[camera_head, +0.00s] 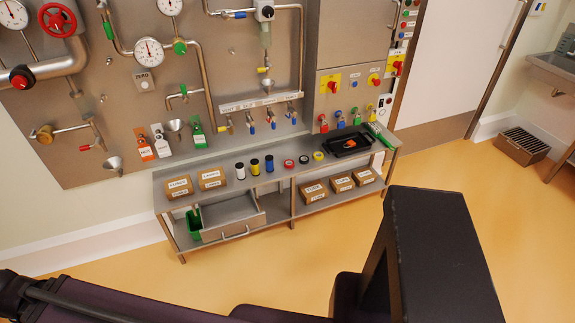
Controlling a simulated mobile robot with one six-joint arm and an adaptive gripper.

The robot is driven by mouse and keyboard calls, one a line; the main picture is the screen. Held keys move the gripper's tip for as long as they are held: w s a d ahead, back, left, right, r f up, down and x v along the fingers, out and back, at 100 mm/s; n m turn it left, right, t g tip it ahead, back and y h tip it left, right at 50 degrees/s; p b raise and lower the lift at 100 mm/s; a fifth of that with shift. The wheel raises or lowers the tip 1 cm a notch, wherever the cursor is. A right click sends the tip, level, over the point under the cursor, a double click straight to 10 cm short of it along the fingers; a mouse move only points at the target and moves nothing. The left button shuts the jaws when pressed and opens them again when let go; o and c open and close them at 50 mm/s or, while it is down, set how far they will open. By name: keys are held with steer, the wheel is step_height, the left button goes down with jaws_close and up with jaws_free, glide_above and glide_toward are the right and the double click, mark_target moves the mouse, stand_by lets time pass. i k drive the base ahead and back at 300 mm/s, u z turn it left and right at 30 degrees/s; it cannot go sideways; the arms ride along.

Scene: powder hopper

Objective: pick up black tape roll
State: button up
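The black tape roll (304,160) lies flat on top of the steel bench (225,165), toward the middle of its length. It sits between a red tape roll (289,164) on its left and a yellow tape roll (318,156) on its right, with small gaps that are hard to judge at this size. My gripper is not in view. Only dark parts of my own body show along the bottom of the picture.
Labelled boxes (179,187) sit at the bench's left end. Pipes, gauges and valves cover the wall behind. Floor in front is clear.

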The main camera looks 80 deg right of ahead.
mark_target(304, 157)
steer(key=u, duration=0.8)
steer(key=k, duration=2.6)
steer(key=z, duration=1.05)
